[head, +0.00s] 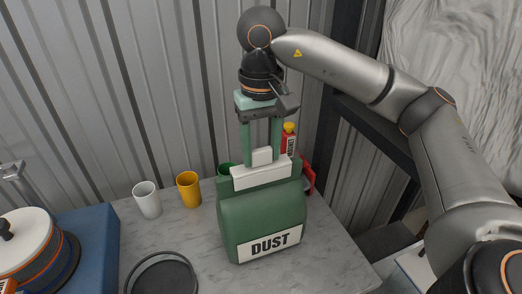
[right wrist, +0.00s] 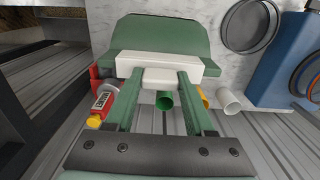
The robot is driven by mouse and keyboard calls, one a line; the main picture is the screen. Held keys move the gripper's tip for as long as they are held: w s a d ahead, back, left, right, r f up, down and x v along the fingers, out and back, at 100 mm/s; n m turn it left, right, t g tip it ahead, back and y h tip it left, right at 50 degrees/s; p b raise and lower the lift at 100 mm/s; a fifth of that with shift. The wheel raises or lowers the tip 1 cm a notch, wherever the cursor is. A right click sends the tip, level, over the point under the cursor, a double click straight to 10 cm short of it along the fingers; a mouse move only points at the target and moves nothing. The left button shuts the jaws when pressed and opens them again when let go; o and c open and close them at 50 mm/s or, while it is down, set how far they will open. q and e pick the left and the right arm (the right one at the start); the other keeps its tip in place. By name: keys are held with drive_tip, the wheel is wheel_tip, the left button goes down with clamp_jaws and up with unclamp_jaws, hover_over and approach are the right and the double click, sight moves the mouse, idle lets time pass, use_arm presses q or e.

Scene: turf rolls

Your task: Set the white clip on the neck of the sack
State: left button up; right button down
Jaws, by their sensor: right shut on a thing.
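The green sack (head: 262,217) with a "DUST" label stands upright on the marble-topped table (head: 335,255). The white clip (head: 255,178) lies across the top of the sack, at its neck; it also shows in the right wrist view (right wrist: 188,66). My right gripper (head: 262,157) points down from above, its two green fingers shut on the raised block in the middle of the clip. In the right wrist view the fingers (right wrist: 157,82) reach that block from both sides. Whether the clip grips the neck all round cannot be told. My left gripper is not in view.
A white cup (head: 147,200) and a yellow cup (head: 189,190) stand left of the sack. A green cup (right wrist: 165,101) and a red bottle with yellow cap (head: 289,139) are behind it. A round black-rimmed tray (head: 161,275) lies front left, near a blue box (head: 88,245).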

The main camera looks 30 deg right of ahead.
sight(261, 149)
drive_tip(key=shift+f, duration=0.25)
drive_tip(key=shift+c, duration=1.3)
unclamp_jaws()
drive_tip(key=shift+r, duration=0.15)
drive_tip(key=shift+r, duration=0.3)
wheel_tip(261, 149, up, 12)
drive_tip(key=p, duration=0.3)
drive_tip(key=shift+f, duration=0.2)
